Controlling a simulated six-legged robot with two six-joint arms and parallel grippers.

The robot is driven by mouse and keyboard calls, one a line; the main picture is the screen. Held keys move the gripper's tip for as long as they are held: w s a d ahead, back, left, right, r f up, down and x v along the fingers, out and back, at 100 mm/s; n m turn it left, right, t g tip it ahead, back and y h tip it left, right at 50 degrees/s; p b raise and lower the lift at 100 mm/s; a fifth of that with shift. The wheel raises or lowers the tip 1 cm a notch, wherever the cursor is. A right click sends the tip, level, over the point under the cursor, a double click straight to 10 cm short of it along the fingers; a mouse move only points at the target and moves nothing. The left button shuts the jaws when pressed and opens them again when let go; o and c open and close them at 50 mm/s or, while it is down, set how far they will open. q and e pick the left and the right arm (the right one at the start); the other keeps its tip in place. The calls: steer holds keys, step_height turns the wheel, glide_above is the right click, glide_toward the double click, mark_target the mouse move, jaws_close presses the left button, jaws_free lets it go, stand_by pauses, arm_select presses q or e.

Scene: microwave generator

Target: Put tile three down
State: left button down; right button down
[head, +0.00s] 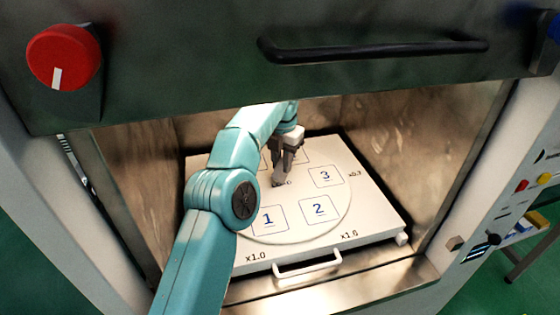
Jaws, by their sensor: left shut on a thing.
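My left gripper (285,160) reaches into the open chamber and points down over the middle of the white tray (205,172). It is shut on a small grey-brown piece (279,181), which I take to be the tile. No number can be read on it, and I cannot tell whether it touches the tray. The outlined square marked 3 (326,176) lies to the right of the gripper and looks empty. Squares marked 1 (268,219) and 2 (319,209) are nearer the front and also look bare. My arm and gripper hide part of the back squares. My right gripper is not in view.
The raised door with its black handle (370,48) hangs above the opening. Metal chamber walls (410,125) stand close on both sides. A white handle (307,264) is at the tray's front. A red knob (63,57) is at upper left. The tray's right part is clear.

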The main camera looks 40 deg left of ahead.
arm_select(q)
steer(key=shift+f, duration=0.4)
steer(key=c, duration=1)
jaws_free()
steer(key=shift+w+d+r, duration=0.1)
steer(key=shift+o, duration=0.2)
step_height(320, 180, up, 8)
steer(key=p, duration=0.6)
steer(key=shift+p, duration=0.4)
